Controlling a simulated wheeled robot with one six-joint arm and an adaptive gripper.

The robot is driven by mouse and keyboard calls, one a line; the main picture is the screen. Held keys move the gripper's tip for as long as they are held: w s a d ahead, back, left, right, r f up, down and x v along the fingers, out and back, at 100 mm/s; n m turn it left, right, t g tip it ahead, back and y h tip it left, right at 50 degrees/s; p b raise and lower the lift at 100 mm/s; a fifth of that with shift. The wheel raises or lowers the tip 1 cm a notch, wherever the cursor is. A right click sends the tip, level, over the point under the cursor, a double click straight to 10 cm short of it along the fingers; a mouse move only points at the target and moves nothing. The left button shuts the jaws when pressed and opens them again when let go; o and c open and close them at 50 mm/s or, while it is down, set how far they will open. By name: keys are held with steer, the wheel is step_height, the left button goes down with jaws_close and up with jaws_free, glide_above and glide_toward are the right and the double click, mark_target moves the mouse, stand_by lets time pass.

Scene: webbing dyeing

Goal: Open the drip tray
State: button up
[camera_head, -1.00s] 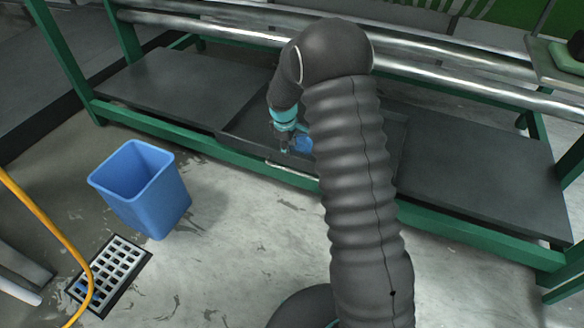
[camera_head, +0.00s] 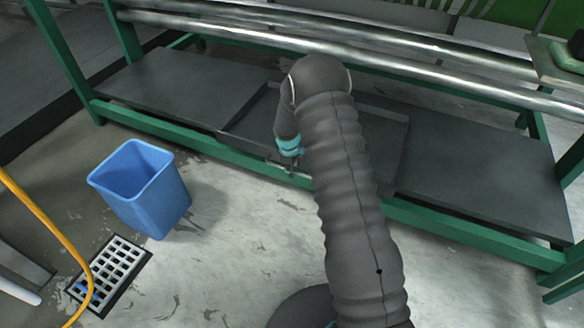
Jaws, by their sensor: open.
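The drip tray (camera_head: 250,128) is a dark grey, shallow tray set between two flat dark panels on the low green-framed rack. Its left wall and part of its front edge show; my arm covers much of its middle. A light bar-like handle (camera_head: 302,176) partly shows at its front, beside the green rail. My gripper (camera_head: 291,170) points down at the tray's front edge, close to the handle. It is small and partly hidden by my arm, and its jaws are open. I cannot tell whether it touches the handle.
A blue bin (camera_head: 146,190) stands on the floor left of the tray's front. A floor drain grate (camera_head: 110,262) and a yellow hose (camera_head: 50,232) lie farther left. Metal rollers (camera_head: 440,75) run above the rack. Floor in front of the tray is clear.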

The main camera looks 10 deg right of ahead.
jaws_close()
